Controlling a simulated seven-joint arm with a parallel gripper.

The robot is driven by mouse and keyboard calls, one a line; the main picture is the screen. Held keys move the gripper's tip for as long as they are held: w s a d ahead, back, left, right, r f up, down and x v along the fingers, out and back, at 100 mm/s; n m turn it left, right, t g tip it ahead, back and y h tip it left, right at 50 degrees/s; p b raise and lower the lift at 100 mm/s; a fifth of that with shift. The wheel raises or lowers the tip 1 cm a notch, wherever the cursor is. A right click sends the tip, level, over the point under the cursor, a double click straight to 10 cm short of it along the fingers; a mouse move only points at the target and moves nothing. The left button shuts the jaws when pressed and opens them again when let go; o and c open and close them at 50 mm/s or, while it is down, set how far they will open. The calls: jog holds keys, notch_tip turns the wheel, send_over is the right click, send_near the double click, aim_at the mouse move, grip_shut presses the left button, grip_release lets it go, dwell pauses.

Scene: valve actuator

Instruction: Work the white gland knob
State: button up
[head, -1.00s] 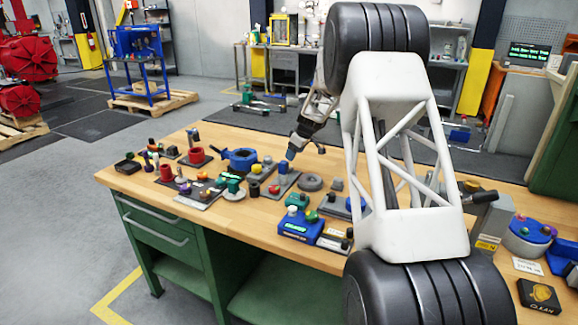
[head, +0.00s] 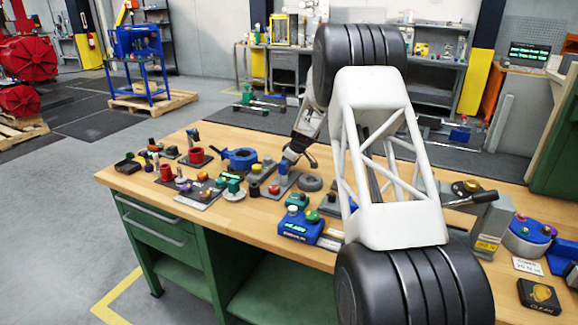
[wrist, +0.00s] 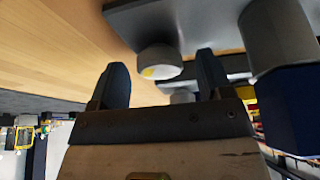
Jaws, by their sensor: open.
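A pale, white-looking round knob (wrist: 152,60) with a small yellow mark shows in the wrist view under a grey plate (wrist: 195,22). It may be the white gland knob. My gripper (wrist: 161,66) is open, with its dark fingertips apart on either side of the knob in the picture. I cannot tell whether either finger touches it. A second pale round part (wrist: 182,97) shows lower, near the right finger.
A grey cylinder on a blue block (wrist: 285,95) stands close to the right finger in the wrist view.

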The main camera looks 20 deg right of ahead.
jog(key=c, duration=0.9)
jog(key=shift+s+a+f+m+t+h, duration=0.1)
jog(key=shift+m+t+h, duration=0.2)
jog(key=shift+m, duration=0.85)
jog(key=shift+m+t+h, duration=0.1)
jog(key=shift+m+h, duration=0.3)
jog(key=shift+m, duration=0.75)
jog(key=o, duration=0.9)
